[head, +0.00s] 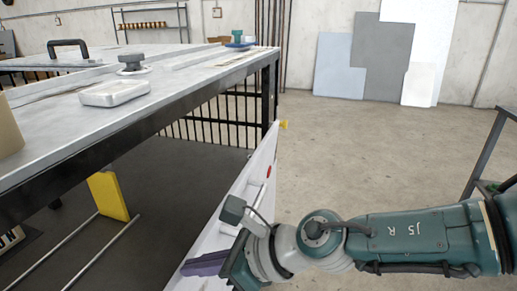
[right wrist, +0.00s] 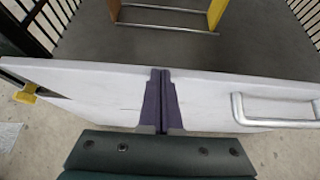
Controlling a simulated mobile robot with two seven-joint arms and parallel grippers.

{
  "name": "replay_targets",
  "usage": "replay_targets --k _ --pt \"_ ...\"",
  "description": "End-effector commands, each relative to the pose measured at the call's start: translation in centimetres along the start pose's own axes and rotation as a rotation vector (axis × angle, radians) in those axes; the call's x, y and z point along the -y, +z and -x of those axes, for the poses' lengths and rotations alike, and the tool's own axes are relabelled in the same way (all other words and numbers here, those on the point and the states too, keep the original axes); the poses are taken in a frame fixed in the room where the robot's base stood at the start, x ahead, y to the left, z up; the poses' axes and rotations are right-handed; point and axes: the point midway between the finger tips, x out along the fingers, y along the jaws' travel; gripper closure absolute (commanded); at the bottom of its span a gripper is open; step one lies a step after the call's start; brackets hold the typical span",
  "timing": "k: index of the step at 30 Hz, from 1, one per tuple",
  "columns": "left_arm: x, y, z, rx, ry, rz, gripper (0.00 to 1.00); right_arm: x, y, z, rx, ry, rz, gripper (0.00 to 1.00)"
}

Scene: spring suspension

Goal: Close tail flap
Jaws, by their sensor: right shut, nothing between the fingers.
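The tail flap (head: 245,196) is a white panel hanging at the near end of the metal-topped table or bed, seen nearly edge-on in the head view. In the right wrist view the flap (right wrist: 95,90) spans the frame, with a silver bar handle (right wrist: 275,122) on its right part. My right gripper (head: 192,268) has purple fingers, shut and empty. In the right wrist view its fingers (right wrist: 161,72) lie over the flap's face and reach its top edge, left of the handle; I cannot tell whether they touch. My left gripper is not in view.
The metal tabletop (head: 60,130) carries a silver box (head: 114,92) and a dark knob (head: 131,63). Below are a dark floor, a yellow block (head: 108,195) and rails. A dark metal frame (head: 487,150) stands at right. Concrete floor (head: 350,150) beyond the flap is clear.

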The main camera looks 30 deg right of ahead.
Motion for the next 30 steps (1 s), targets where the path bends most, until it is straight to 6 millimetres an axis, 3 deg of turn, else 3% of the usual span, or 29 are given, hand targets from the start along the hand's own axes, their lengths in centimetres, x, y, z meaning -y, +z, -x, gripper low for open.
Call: replay_targets --k 12,30 --pt "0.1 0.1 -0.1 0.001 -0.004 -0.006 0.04 0.0 2.0 -2.6 -0.001 -0.001 -0.002 1.0" --pt "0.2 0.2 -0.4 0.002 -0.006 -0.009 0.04 0.3 1.7 -2.7 -0.005 -0.006 0.0 1.0"
